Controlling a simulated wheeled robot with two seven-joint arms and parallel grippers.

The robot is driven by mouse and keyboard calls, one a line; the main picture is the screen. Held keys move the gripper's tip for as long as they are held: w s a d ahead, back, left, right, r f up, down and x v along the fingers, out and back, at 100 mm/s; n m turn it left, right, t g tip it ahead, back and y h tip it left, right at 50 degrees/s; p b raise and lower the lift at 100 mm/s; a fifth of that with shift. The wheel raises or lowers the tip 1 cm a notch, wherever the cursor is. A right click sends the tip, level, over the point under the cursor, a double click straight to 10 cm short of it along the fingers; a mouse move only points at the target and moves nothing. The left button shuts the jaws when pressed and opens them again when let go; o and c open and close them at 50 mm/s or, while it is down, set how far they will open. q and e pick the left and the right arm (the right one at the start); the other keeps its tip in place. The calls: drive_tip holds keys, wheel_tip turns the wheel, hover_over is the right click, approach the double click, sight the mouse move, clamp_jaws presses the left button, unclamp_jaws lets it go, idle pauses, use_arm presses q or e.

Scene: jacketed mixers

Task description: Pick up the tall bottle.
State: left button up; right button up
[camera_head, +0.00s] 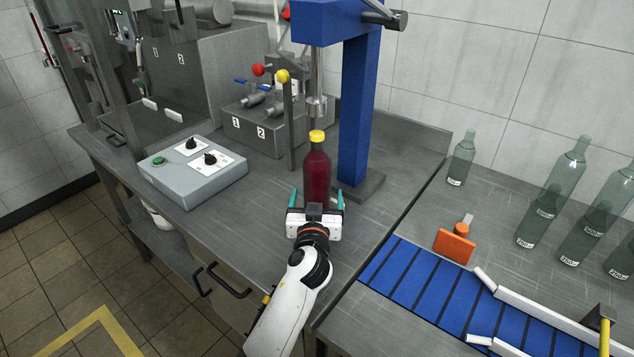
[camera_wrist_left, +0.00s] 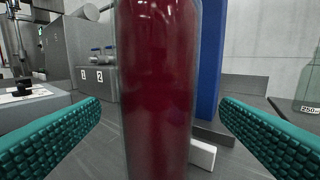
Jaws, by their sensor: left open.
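The tall bottle (camera_head: 317,172) is dark red with a yellow cap and stands upright on the grey metal bench, beneath the blue press. My left gripper (camera_head: 316,198) is at its near side, low on the bottle, with its teal fingers spread. In the left wrist view the bottle (camera_wrist_left: 158,90) fills the middle between the two open fingers, with a gap on each side. Its cap and base are out of that view. My right gripper is not in view.
The blue press column (camera_head: 358,110) stands just behind the bottle. A control box (camera_head: 193,172) sits to the left. To the right are a blue conveyor (camera_head: 430,290), an orange block (camera_head: 454,245) and several green glass bottles (camera_head: 550,190). Bare bench lies left of the gripper.

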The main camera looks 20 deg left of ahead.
sight(317, 185)
use_arm(q)
drive_tip(key=shift+w+a, duration=0.1)
drive_tip(key=shift+w, duration=0.3)
drive_tip(key=shift+w+a, duration=0.1)
drive_tip(key=shift+w, duration=0.2)
drive_tip(key=shift+w+a+r+p, duration=0.25)
drive_tip(key=shift+w+p, duration=0.1)
drive_tip(key=shift+w, duration=0.25)
drive_tip(key=shift+w+a+r+p, duration=0.2)
drive_tip(key=shift+w+p, duration=0.15)
drive_tip(key=shift+w, duration=0.2)
drive_tip(key=shift+w+a+f, duration=0.1)
drive_tip(key=shift+w+f, duration=0.05)
drive_tip(key=shift+w, duration=0.4)
drive_tip(key=shift+w+a+f, duration=0.1)
drive_tip(key=shift+w+f, duration=0.05)
drive_tip(key=shift+w, duration=0.4)
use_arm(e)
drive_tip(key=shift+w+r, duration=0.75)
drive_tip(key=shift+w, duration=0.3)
use_arm(q)
drive_tip(key=shift+s, duration=0.1)
drive_tip(key=c, duration=1.7)
drive_tip(key=shift+r, duration=0.2)
clamp_jaws()
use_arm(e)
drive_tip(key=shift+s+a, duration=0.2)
